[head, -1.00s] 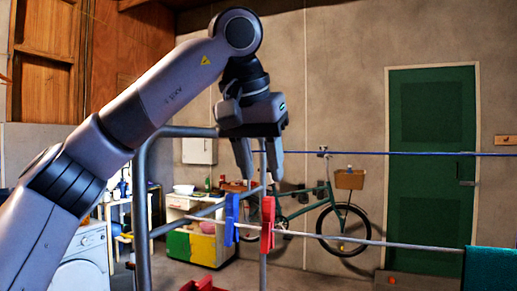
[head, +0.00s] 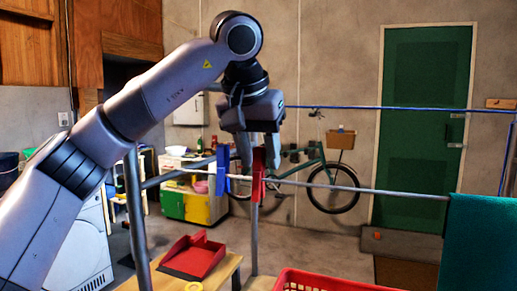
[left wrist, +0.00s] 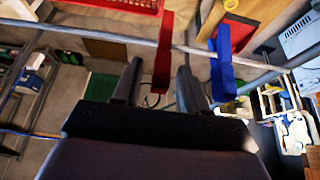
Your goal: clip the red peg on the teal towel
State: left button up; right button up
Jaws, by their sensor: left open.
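The red peg (head: 258,178) hangs on the grey rail, upright, just right of the blue peg (head: 222,168). My left gripper (head: 257,160) is open at the red peg, pointing down. In the left wrist view the red peg (left wrist: 163,50) shows between the two spread fingers (left wrist: 160,70), with a gap on both sides. The blue peg (left wrist: 222,65) is outside the fingers there. The teal towel (head: 482,240) hangs over the same rail at the far right of the head view, its right part cut off. My right gripper is not in view.
The grey rail (head: 390,193) runs bare between the red peg and the towel. A blue line (head: 400,108) runs behind it. Below are a red basket (head: 320,281) and a red dustpan (head: 195,257) on a wooden top. A bicycle (head: 330,185) and green door (head: 425,120) stand behind.

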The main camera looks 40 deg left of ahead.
pick_arm(q)
grip_shut()
jog(key=shift+r+p, duration=0.4)
jog(key=shift+r, duration=2.35)
jog(key=shift+f, duration=0.1)
